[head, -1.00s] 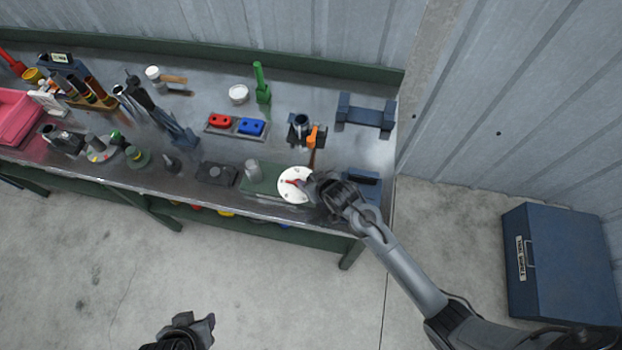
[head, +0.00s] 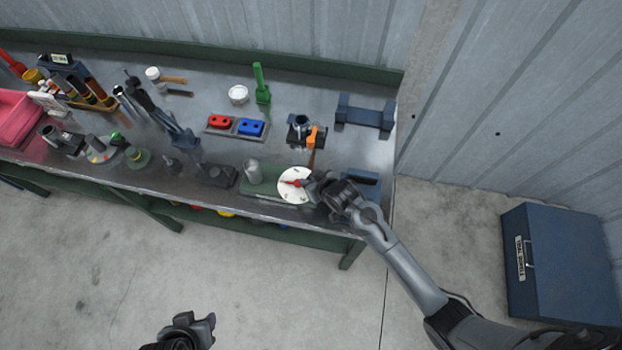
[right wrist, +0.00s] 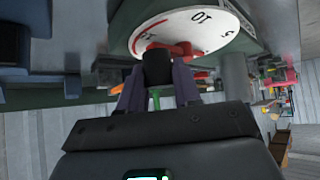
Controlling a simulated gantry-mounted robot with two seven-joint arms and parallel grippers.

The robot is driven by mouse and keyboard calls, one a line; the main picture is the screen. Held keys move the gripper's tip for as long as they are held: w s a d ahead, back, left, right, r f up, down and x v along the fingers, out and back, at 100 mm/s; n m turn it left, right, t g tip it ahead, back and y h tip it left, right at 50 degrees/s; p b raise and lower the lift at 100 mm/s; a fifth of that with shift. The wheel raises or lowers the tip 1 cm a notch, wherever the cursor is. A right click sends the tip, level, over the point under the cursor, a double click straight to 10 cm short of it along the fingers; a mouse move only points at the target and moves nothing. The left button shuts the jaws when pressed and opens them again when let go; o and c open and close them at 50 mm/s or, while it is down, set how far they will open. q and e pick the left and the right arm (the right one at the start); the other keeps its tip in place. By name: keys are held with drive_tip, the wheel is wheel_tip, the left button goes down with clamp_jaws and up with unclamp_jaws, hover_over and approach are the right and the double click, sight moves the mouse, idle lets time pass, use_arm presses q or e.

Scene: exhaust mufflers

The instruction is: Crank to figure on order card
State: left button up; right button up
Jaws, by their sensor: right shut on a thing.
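A white dial (head: 295,192) with a red crank (head: 290,183) sits at the right end of a green base near the bench's front edge. In the right wrist view the dial (right wrist: 200,25) shows black figures, and the red crank (right wrist: 180,49) carries a dark knob (right wrist: 157,68). My right gripper (head: 313,187) is shut on the crank knob at the dial's right side, hiding part of the dial. My left gripper (head: 198,328) hangs over the floor, away from the bench; its jaw opening is unclear.
A grey cylinder (head: 253,171) stands left of the dial. Behind are an orange-handled tool (head: 312,136), red and blue blocks (head: 235,126) and a dark blue stand (head: 365,115). A blue toolbox (head: 560,260) is on the floor at right.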

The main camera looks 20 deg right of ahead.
drive_tip(key=shift+w+d+r+n+y+p, duration=0.15)
drive_tip(key=shift+w+d+n+y+p, duration=0.15)
drive_tip(key=shift+n+y+p, duration=0.35)
drive_tip(key=shift+w+d+n+g+y+p, duration=0.1)
drive_tip(key=shift+w+n+g+y+p, duration=0.25)
drive_tip(key=shift+n+p, duration=0.55)
drive_tip(key=shift+w+n+g+y, duration=0.15)
drive_tip(key=shift+n+g+y, duration=0.1)
drive_tip(key=shift+n+y, duration=0.25)
drive_tip(key=shift+w+f+n+g+y, duration=0.25)
drive_tip(key=shift+n+g+y, duration=0.25)
drive_tip(key=shift+n, duration=0.35)
drive_tip(key=n, duration=0.1)
drive_tip(key=w+n+g+y+b, duration=0.1)
drive_tip(key=shift+f+n+b, duration=0.15)
drive_tip(key=shift+n+b, duration=0.15)
drive_tip(key=shift+w+n+g+y+b, duration=0.35)
drive_tip(key=shift+n+g+y+b, duration=0.15)
drive_tip(key=shift+n+g+b, duration=0.6)
drive_tip(key=shift+w+a+n+y+b, duration=0.15)
drive_tip(key=shift+a+n+y+b, duration=0.25)
drive_tip(key=shift+b, duration=0.6)
drive_tip(key=shift+d+r+g, duration=0.1)
drive_tip(key=shift+r+g, duration=0.1)
drive_tip(key=shift+g, duration=0.1)
